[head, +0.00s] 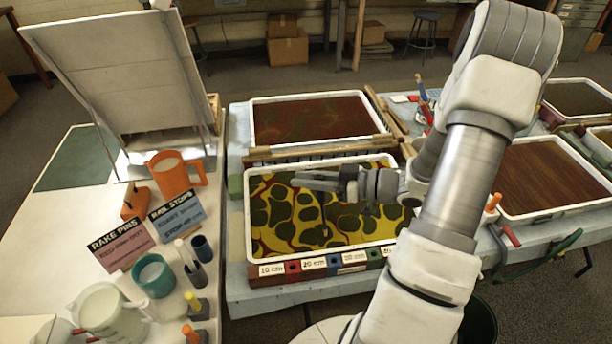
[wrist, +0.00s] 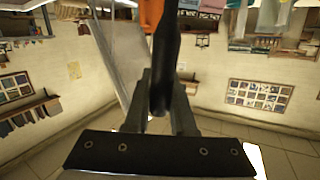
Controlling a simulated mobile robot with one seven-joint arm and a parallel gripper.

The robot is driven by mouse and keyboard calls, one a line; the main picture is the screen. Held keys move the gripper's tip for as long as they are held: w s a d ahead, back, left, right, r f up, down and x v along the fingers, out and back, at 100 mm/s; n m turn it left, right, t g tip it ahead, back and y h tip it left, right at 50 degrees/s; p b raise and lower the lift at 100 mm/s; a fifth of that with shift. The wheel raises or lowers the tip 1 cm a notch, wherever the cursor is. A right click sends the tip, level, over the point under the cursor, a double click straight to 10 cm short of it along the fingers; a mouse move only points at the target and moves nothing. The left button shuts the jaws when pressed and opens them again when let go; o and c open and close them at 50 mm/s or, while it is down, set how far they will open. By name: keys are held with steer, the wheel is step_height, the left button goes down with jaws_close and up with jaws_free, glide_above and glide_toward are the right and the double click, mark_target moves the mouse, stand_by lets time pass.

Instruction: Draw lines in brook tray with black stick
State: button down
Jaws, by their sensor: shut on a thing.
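A white-rimmed tray (head: 249,222) holds a yellow bath with dark green blobs and red veins, in the middle of the head view; I cannot read a name on it. My gripper (head: 312,181) reaches in from the right and hangs over this tray. In the wrist view my gripper (wrist: 162,104) is shut on the black stick (wrist: 166,55), whose dark shaft lies between the fingers, with an orange part beyond it. The stick is hard to make out in the head view, and I cannot tell whether its tip touches the bath.
A dark red tray (head: 256,124) stands behind, with wooden rakes (head: 312,150) between. A brown tray (head: 506,198) lies right. A rail with centimetre labels (head: 305,266) runs along the front. Cups, an orange jug (head: 176,180) and signs crowd the left table.

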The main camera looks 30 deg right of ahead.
steer(key=shift+w+d+f+b, duration=0.9)
steer(key=shift+w+d, duration=0.75)
steer(key=shift+w, duration=4.1)
steer(key=shift+w+d+f+b, duration=0.85)
steer(key=shift+w+d, duration=0.8)
steer(key=shift+w, duration=4.05)
steer(key=shift+r+p, duration=1.75)
steer(key=shift+r, duration=0.15)
